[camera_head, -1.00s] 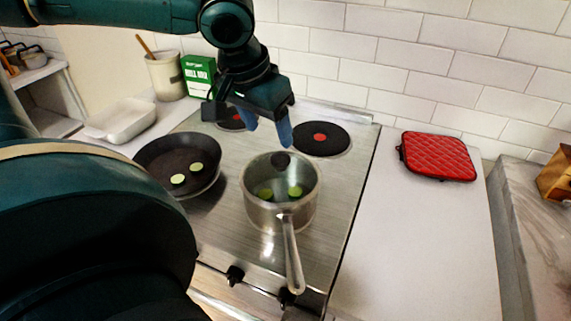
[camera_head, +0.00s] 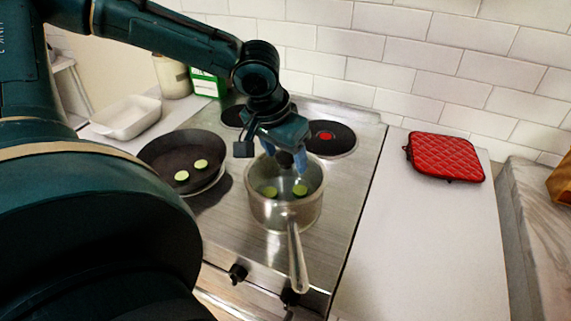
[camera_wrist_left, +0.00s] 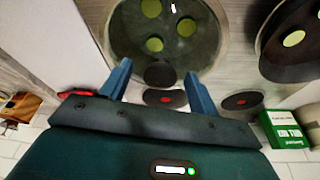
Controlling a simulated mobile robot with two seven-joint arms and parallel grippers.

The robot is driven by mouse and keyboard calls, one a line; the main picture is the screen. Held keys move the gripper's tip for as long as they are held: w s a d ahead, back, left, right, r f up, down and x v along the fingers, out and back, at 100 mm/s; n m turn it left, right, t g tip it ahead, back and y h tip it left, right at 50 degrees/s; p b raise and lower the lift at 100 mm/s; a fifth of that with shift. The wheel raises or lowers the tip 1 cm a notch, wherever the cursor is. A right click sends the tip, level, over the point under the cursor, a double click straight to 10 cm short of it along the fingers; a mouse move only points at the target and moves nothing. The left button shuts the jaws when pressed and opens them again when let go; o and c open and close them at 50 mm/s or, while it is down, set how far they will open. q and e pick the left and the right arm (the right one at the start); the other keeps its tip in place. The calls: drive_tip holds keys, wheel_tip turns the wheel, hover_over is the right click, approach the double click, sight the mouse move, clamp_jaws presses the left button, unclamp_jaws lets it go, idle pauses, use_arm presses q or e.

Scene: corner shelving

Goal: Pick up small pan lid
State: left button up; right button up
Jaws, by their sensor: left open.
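The small pan lid (camera_head: 284,180) looks like clear glass with a dark round knob and sits on the steel saucepan (camera_head: 268,212). Green slices show through it. In the left wrist view the lid (camera_wrist_left: 190,52) lies just ahead, with its knob (camera_wrist_left: 159,74) between my fingertips. My left gripper (camera_head: 286,161) is open, pointing down over the saucepan, with its blue fingers on either side of the knob; it also shows in the left wrist view (camera_wrist_left: 157,73). I cannot tell whether they touch it. My right gripper is not in view.
A black frying pan (camera_head: 160,155) with green slices stands left of the saucepan. The saucepan handle (camera_head: 297,262) points to the front. A white dish (camera_head: 126,120) and a green box (camera_head: 205,84) are behind left. A red pot holder (camera_head: 446,157) lies right on clear counter.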

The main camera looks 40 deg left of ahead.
use_arm(q)
drive_tip(key=shift+c, duration=0.4)
clamp_jaws()
